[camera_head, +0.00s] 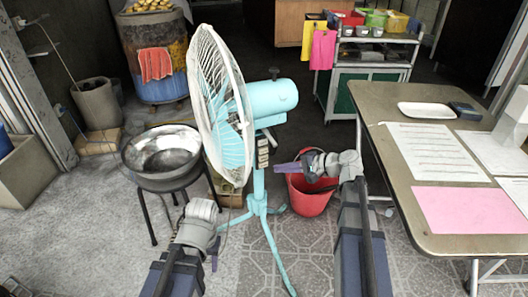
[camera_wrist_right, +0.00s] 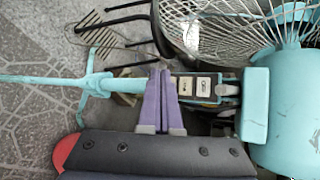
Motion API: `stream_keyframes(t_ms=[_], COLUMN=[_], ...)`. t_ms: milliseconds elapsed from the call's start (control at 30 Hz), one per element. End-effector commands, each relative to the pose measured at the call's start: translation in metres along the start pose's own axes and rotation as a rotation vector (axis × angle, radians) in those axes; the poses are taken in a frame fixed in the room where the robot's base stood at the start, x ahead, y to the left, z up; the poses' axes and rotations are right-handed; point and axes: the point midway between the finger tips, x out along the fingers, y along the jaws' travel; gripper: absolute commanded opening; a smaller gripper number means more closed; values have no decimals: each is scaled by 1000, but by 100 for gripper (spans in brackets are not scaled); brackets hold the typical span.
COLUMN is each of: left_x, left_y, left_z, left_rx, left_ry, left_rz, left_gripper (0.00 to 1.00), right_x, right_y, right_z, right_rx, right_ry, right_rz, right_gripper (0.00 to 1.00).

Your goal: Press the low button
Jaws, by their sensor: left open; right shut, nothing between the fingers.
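A turquoise standing fan (camera_head: 272,98) with a white wire cage stands in the middle of the head view. Its column carries a vertical row of pale buttons (camera_head: 263,153) below the motor. In the right wrist view the fan lies sideways, and two pale buttons (camera_wrist_right: 194,86) show on a dark panel; their marks are too small to read. My right gripper (camera_head: 276,168) is shut and empty, its purple fingertips (camera_wrist_right: 160,72) close beside the lower end of the panel. Contact cannot be told. My left gripper (camera_head: 199,222) is open, low and left of the fan column.
A metal bowl on a stand (camera_head: 163,155) is left of the fan. A red bucket (camera_head: 310,197) stands behind my right gripper. A table (camera_head: 408,184) with papers is at the right. A cart (camera_head: 372,72) stands behind. Patterned floor is free in front.

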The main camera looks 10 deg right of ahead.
Motion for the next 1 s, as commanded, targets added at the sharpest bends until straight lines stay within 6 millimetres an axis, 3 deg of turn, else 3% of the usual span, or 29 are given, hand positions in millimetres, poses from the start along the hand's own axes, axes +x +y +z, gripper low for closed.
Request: stream_keyframes(t_ms=[500,1000], left_x=[0,0], left_y=[0,0], left_z=[0,0], left_rx=[0,0], left_ry=[0,0], left_rz=[0,0], left_gripper=[50,50], right_x=[45,47], right_y=[-33,-34], right_z=[-33,-34], right_rx=[0,0], right_ry=[-1,0], right_rz=[0,0], right_gripper=[0,0])
